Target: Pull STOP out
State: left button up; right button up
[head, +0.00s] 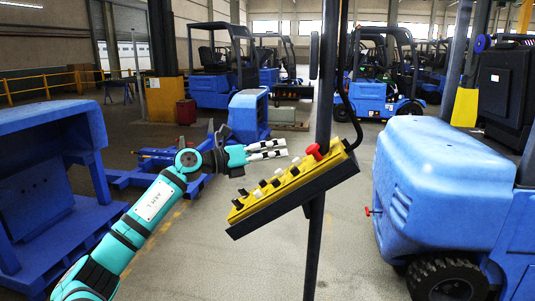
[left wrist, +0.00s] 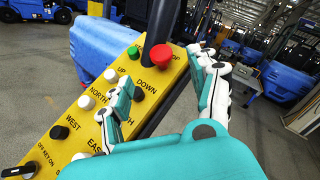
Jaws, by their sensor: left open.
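The STOP button is a red mushroom knob (head: 314,151) at the upper right end of a yellow control panel (head: 270,196). The panel is tilted on a dark upright post. In the left wrist view the red knob (left wrist: 162,57) stands near the panel's far end, beside partly hidden lettering ending in "OP". My left gripper (head: 284,149) is open and empty, left of the knob in the head view and apart from it. In the left wrist view its fingers (left wrist: 165,95) are spread, the left one covering part of the panel. My right gripper is not in view.
The panel (left wrist: 65,140) also carries white and black buttons, a green button (left wrist: 133,52) and a black key switch (left wrist: 18,171). The dark post (head: 323,90) rises behind it. Blue vehicles (head: 440,185) stand around; open floor (head: 260,255) lies below the panel.

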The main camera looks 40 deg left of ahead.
pick_arm(q)
jog(key=shift+v, duration=0.75)
jog(key=shift+d, duration=0.1)
